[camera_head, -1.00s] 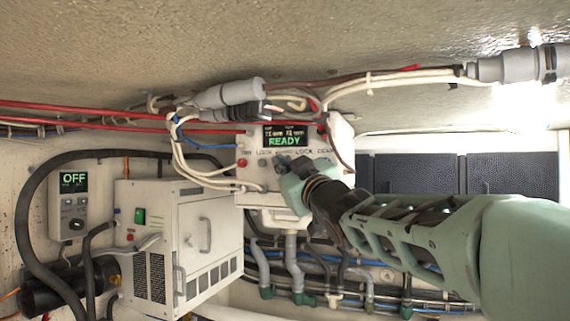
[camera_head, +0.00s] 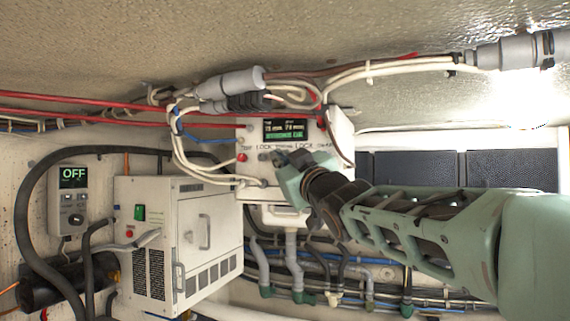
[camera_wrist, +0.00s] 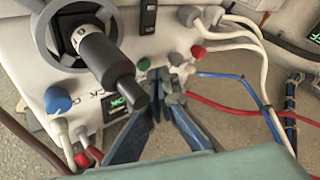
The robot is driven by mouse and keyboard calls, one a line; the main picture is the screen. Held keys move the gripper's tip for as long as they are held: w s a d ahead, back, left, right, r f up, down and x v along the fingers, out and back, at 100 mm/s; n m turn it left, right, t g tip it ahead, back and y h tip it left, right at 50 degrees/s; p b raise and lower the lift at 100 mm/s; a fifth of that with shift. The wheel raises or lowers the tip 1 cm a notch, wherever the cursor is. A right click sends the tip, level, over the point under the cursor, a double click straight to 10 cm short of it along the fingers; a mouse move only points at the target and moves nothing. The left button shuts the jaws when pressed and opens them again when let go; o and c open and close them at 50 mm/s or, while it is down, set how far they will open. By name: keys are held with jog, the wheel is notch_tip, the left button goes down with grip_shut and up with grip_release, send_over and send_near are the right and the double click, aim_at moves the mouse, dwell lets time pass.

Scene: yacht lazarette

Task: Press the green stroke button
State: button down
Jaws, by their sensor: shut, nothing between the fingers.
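A white control box (camera_head: 250,178) hangs on the wall in the head view, with a lit display (camera_head: 285,130) at its top. My gripper (camera_head: 281,158) is in front of the lower part of its face and hides some of the controls. In the wrist view my gripper (camera_wrist: 160,78) is shut and empty, its tips close to the face. I cannot tell which is the stroke button or whether the tips touch either.
A red button (camera_wrist: 198,52), a blue knob (camera_wrist: 58,100) and a dark cylindrical handle (camera_wrist: 105,62) surround my fingers. Cables hang around the box. A white vented cabinet (camera_head: 187,245) and a small unit reading OFF (camera_head: 73,205) stand to the left.

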jog(key=shift+s, duration=0.15)
jog(key=shift+a, duration=0.1)
jog(key=shift+s+a+b, duration=0.25)
jog(key=shift+s+b, duration=0.55)
jog(key=shift+b, duration=0.3)
jog(key=shift+s+a+b, duration=0.3)
jog(key=shift+s+b, duration=0.45)
jog(key=shift+b, duration=0.4)
jog(key=shift+s+a+b, duration=0.25)
jog(key=shift+s+b, duration=0.55)
jog(key=shift+b, duration=0.3)
